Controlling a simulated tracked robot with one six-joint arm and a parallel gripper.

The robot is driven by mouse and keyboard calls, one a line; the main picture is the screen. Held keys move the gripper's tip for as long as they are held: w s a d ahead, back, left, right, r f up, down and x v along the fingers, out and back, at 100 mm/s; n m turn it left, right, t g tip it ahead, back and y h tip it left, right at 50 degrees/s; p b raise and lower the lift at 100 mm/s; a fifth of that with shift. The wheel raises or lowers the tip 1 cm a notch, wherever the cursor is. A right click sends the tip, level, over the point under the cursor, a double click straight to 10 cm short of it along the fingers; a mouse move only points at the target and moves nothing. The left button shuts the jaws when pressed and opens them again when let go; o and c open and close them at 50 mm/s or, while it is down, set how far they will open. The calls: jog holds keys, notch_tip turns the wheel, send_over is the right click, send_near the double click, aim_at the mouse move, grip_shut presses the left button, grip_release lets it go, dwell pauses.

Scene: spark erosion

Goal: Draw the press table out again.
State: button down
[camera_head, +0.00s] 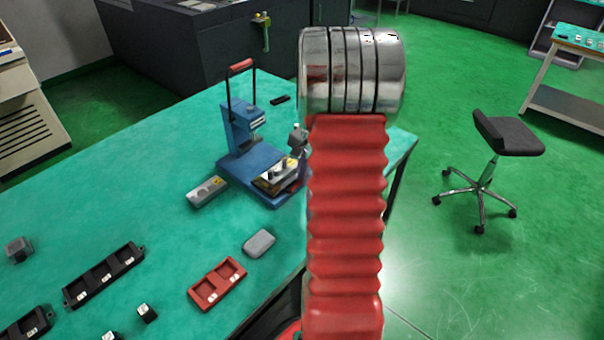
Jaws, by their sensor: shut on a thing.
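The blue press (240,135) stands on the green bench, its red-handled lever upright. Its press table (264,184), a pale plate with a yellow-marked edge, sits low at the front of the blue base. Small dark and light parts lie on top of it. My gripper (298,150) is at the right side of the press table, mostly hidden behind my red arm, and is shut on the press table. The exact place of its grip is hidden, and I cannot tell how far out the table stands.
A grey box with a yellow label (207,191) lies left of the press base. A grey rounded block (259,243), a red tray (217,284) and a black tray (104,275) lie nearer. A stool (508,140) stands right.

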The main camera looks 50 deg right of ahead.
jog(key=c, duration=1.8)
grip_release()
jog(key=shift+r, duration=0.1)
jog(key=s+r, duration=0.1)
jog(key=r, duration=0.8)
jog(key=s+r, duration=0.1)
jog(key=r, duration=0.3)
jog(key=shift+s+r, duration=0.15)
jog(key=shift+s, duration=0.15)
jog(key=s+a+r+n+t, duration=0.1)
jog(key=a+n, duration=0.5)
jog(key=a, duration=0.6)
jog(key=s+a+r+n+t, duration=0.1)
jog(key=s+a+r+n, duration=0.3)
jog(key=a, duration=0.9)
jog(key=s+a+r+n+t, duration=0.1)
jog(key=s+a+n, duration=0.4)
jog(key=a, duration=0.8)
jog(key=shift+s+a+r+n, duration=0.1)
jog(key=shift+r+n, duration=0.3)
jog(key=shift+n, duration=0.25)
jog(key=shift+s+a+r+n, duration=0.1)
jog(key=shift+r+n, duration=0.25)
jog(key=shift+n, duration=0.3)
